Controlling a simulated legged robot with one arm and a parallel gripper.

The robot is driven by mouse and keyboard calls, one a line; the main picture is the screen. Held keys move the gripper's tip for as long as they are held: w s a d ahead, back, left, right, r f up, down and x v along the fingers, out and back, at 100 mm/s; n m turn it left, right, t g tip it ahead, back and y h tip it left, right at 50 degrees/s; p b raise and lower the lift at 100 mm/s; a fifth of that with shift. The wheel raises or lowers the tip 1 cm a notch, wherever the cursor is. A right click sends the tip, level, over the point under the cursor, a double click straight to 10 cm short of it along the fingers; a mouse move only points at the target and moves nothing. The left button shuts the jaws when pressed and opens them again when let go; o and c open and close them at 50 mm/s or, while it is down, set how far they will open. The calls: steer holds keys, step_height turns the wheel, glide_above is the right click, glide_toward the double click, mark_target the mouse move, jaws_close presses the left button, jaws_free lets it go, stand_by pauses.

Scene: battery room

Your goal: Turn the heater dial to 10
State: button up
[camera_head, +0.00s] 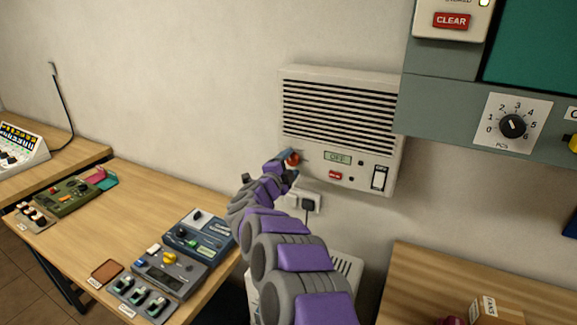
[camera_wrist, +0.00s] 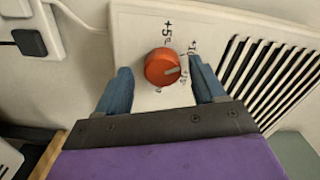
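The heater (camera_head: 340,125) is a white wall unit with black slats and a small display (camera_head: 337,158) that appears to read OFF. Its red-orange dial (camera_wrist: 163,67) has printed marks around it, including +5 and +10. The dial's pale pointer line points to the right in the wrist view, near the smaller mark below +10; the exact setting is hard to read. My gripper (camera_wrist: 160,68) is open, with one blue finger on each side of the dial and gaps visible between them. In the head view, my gripper (camera_head: 289,168) partly covers the dial (camera_head: 292,158).
A black rocker switch (camera_head: 380,178) and a red button (camera_head: 335,175) sit on the heater's front. A plugged wall socket (camera_head: 305,201) is just below. Another numbered knob (camera_head: 513,126) is on the right panel.

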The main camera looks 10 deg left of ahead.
steer(key=p+v, duration=0.3)
steer(key=v, duration=1.4)
steer(key=shift+s, duration=0.15)
steer(key=shift+a, duration=0.15)
step_height(320, 180, up, 6)
steer(key=a+n+g+y, duration=0.1)
steer(key=a+n+y, duration=0.2)
steer(key=n+y, duration=0.4)
steer(key=s+d+n+g+y, duration=0.2)
steer(key=s+n+g+y, duration=0.3)
steer(key=s+n+y, duration=0.15)
steer(key=s+d+f+n+g+h, duration=0.1)
steer(key=s+d+f+g+h, duration=0.1)
steer(key=s+d, duration=0.8)
steer(key=s+d+f+n+g+h, duration=0.2)
steer(key=s+d+g, duration=0.4)
steer(key=s+d, duration=0.4)
steer(key=s+d+f+n+g+h, duration=0.2)
steer(key=s+d, duration=0.8)
steer(key=s, duration=0.9)
step_height(320, 180, down, 4)
steer(key=g+h, duration=0.1)
steer(key=g, duration=0.1)
steer(key=shift+s+r+g, duration=0.15)
steer(key=shift+g, duration=0.25)
